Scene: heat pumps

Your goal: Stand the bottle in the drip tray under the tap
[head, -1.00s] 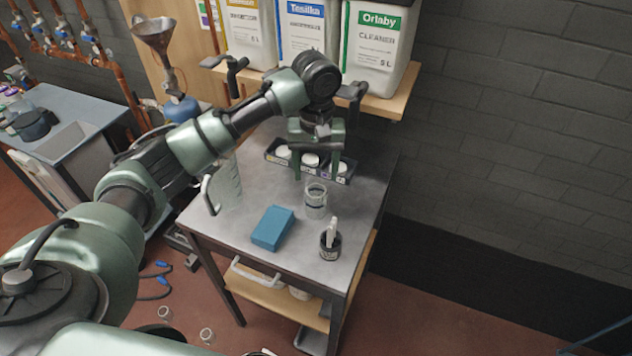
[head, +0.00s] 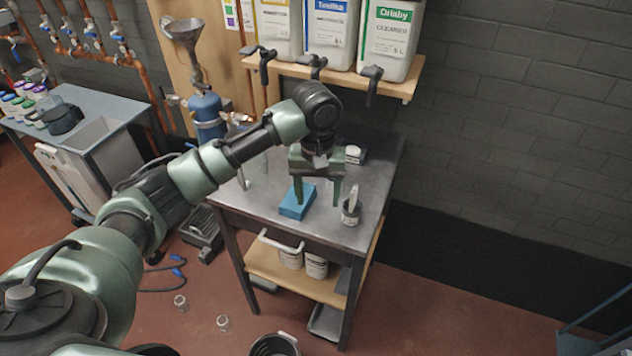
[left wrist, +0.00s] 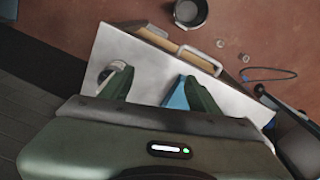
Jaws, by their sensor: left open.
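My left gripper (head: 317,200) is open and points down over the metal table, between a blue block and a dark pot. In the left wrist view its fingers (left wrist: 157,88) stand apart, with the blue block by the right finger and the pot by the left one. I cannot make out the clear bottle now; the gripper may hide it. The black drip tray (head: 360,160) with pale round spots lies at the table's back, mostly hidden behind the gripper. Black taps (head: 373,82) hang from the containers above it. My right gripper is not in view.
The blue block (head: 293,205) and the dark pot (head: 350,214) with a pale handle stand close to the fingers. A shelf (head: 400,88) with large white containers overhangs the table's back. The table's front right top (head: 345,238) is bare.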

